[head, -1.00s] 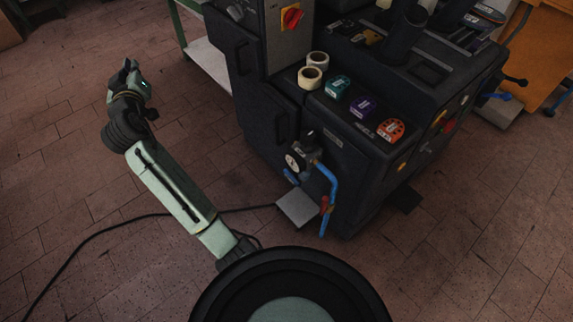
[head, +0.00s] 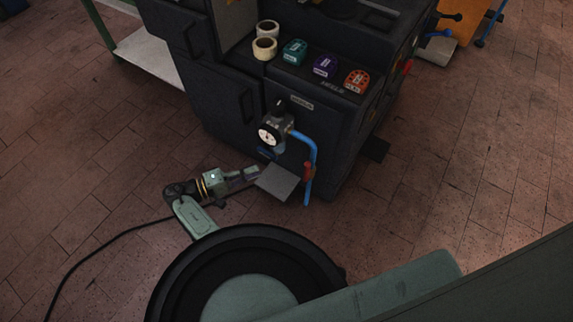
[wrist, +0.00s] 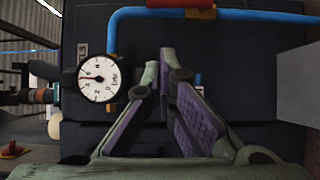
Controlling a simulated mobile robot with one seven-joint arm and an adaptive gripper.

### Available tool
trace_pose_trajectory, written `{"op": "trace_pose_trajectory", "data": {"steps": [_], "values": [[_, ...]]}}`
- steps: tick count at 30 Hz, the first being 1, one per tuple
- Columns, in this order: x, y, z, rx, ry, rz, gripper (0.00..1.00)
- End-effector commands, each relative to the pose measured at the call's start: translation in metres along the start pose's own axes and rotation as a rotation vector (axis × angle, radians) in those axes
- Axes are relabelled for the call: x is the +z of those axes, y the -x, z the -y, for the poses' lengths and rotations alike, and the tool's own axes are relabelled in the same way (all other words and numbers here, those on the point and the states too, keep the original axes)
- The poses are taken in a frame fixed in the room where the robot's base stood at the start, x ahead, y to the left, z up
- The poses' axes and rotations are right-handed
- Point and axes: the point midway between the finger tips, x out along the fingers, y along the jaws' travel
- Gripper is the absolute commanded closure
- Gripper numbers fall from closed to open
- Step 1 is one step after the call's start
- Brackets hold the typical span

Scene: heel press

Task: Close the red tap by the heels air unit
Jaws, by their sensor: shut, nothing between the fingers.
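The red tap (head: 308,171) sits on the blue air pipe (head: 315,147) at the front of the heels air unit (head: 277,122). Its handle appears to lie along the pipe. In the wrist view the red tap (wrist: 180,4) is at the top edge, partly cut off. The unit's round white gauge (head: 268,134) also shows in the wrist view (wrist: 100,78), left of the fingers. My gripper (head: 254,173) is low in front of the press, left of the tap and apart from it. In the wrist view its fingers (wrist: 158,66) are shut and empty.
The dark press (head: 223,105) stands behind the unit. Tape rolls (head: 265,47) and coloured teal, purple and orange items sit on the press ledge. A black cable (head: 95,245) lies on the open brick floor at left.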

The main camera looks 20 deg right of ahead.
Motion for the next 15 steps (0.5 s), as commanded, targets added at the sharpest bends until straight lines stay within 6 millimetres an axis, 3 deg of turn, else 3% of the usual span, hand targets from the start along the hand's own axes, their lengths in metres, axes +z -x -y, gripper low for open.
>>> {"op": "trace_pose_trajectory", "data": {"steps": [8, 15], "values": [[-0.001, -0.002, 0.000, -0.003, -0.001, -0.001, 1.00], [0.000, -0.033, -0.002, -0.005, 0.001, 0.003, 1.00]]}}
